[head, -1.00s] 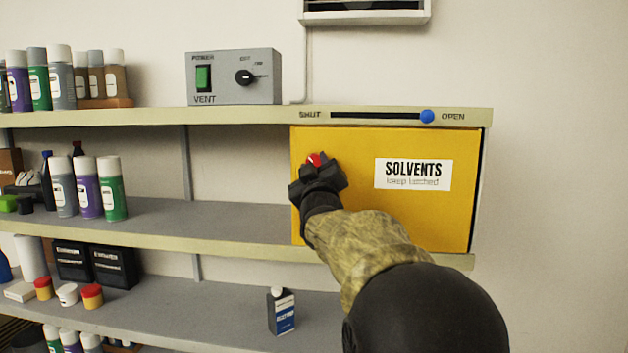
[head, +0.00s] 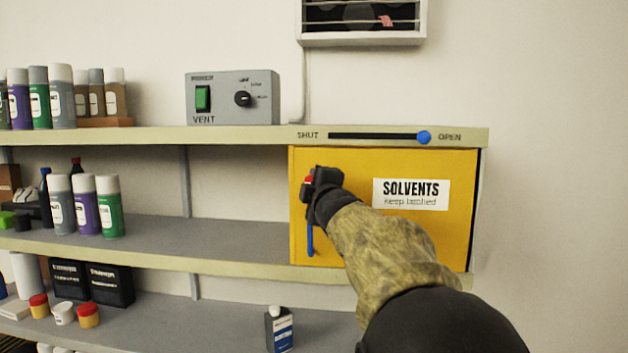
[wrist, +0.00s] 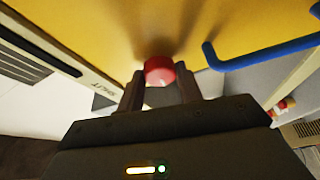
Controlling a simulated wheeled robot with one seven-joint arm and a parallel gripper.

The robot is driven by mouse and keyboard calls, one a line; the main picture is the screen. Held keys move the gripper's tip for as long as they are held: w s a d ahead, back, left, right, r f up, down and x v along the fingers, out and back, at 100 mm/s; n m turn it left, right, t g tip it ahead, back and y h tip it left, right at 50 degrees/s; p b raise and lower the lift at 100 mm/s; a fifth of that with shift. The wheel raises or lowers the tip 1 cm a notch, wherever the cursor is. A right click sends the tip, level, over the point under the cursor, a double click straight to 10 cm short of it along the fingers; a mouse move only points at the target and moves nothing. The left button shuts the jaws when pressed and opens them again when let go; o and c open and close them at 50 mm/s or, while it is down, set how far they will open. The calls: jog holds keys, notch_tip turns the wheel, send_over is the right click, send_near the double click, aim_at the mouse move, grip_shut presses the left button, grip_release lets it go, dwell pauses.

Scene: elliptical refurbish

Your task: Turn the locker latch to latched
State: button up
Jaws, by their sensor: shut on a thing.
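The yellow solvents locker (head: 400,235) is closed flush on the shelf, with a white "SOLVENTS keep latched" label (head: 411,194). Its red latch knob (head: 308,180) is near the door's upper left; it also shows in the wrist view (wrist: 158,70). My gripper (head: 316,182) is at the knob, its fingers shut on either side of it in the wrist view (wrist: 160,88). My gripper hides most of the latch in the head view, and its angle is hard to tell. A blue handle (head: 309,240) hangs vertically below the knob.
Above the locker is a slider with a blue knob (head: 424,137) at the OPEN end. A grey vent box (head: 232,98) stands on the top shelf. Spray cans (head: 85,205) stand at left. The middle shelf (head: 215,238) beside the locker is clear.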

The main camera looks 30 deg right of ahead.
dwell(0.4)
jog(key=o, duration=1)
